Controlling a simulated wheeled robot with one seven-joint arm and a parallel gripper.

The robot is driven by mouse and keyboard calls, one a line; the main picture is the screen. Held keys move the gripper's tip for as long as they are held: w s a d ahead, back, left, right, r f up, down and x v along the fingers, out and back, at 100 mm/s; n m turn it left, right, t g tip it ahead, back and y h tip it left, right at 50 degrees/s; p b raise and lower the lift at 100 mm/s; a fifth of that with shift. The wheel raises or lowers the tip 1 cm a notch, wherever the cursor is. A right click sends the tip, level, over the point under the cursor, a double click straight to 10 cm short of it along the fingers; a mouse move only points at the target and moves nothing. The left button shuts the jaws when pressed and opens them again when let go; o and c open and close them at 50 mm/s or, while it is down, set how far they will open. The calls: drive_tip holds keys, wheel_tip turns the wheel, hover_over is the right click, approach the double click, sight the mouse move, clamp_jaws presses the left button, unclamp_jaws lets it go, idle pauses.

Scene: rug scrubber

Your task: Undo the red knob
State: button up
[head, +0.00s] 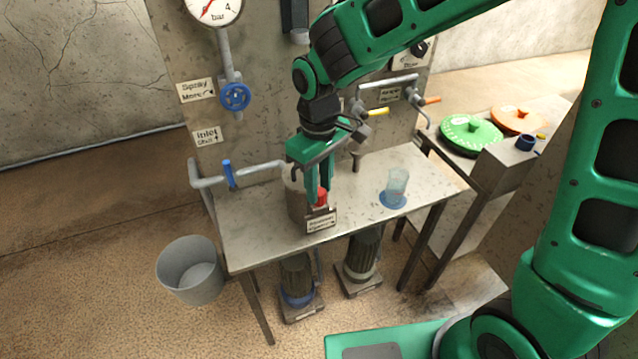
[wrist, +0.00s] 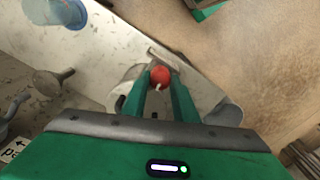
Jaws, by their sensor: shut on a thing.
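The red knob (head: 321,196) sits at the front of a grey cylindrical canister (head: 297,201) on the metal table. In the wrist view the red knob (wrist: 160,75) lies between the tips of my gripper (wrist: 160,82), with a small pale pointer showing on it. My gripper (head: 318,190) reaches down from above with its green fingers shut on the knob. The fingers hide part of the knob and canister in the head view. A small label plate (head: 321,220) stands just in front of the knob; its text is too small to read.
A clear cup (head: 397,182) on a blue base stands to the right on the metal table (head: 258,238). A pipe with a blue lever (head: 228,172) runs at the left. A panel with a blue valve wheel (head: 235,96) rises behind. A grey bucket (head: 191,270) stands on the floor.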

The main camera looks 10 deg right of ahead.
drive_tip(key=shift+w+r, duration=0.1)
drive_tip(key=shift+w, duration=0.2)
drive_tip(key=o, duration=1.1)
drive_tip(key=shift+c, duration=0.2)
drive_tip(key=shift+s, duration=0.1)
wheel_tip(320, 180, up, 11)
drive_tip(key=shift+f, duration=0.2)
wheel_tip(320, 180, up, 9)
hover_over(319, 190)
